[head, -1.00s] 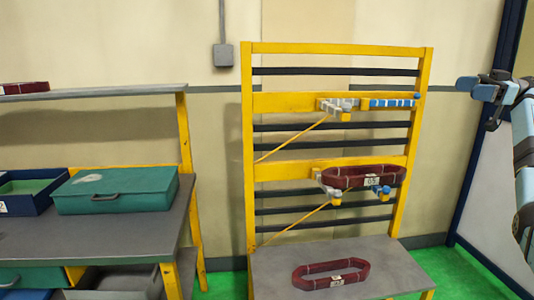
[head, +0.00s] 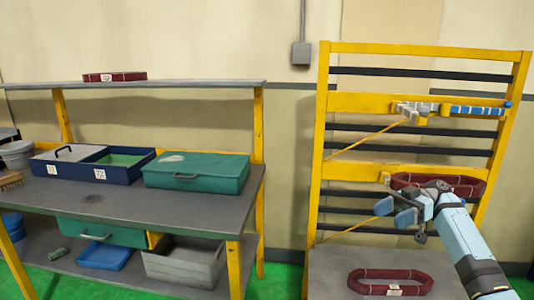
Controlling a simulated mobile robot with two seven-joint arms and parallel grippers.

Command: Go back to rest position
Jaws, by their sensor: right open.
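My right gripper (head: 394,212) reaches in from the lower right in the head view. Its two blue-grey fingers are apart and nothing shows between them. It is in front of the lower part of the yellow rack (head: 322,150). A dark red wound coil (head: 470,186) is at the rack's lower holder, and my gripper and wrist hide part of it. Another dark red coil (head: 374,288) lies flat on the grey shelf (head: 325,268) at the rack's foot, left of my forearm. My left gripper is out of view.
A workbench (head: 200,212) on the left bears a green case (head: 197,169) and a blue divided tray (head: 147,160). A dark red coil (head: 115,76) lies on its upper shelf. An upper holder (head: 470,110) on the rack holds no coil. A gap separates bench and rack.

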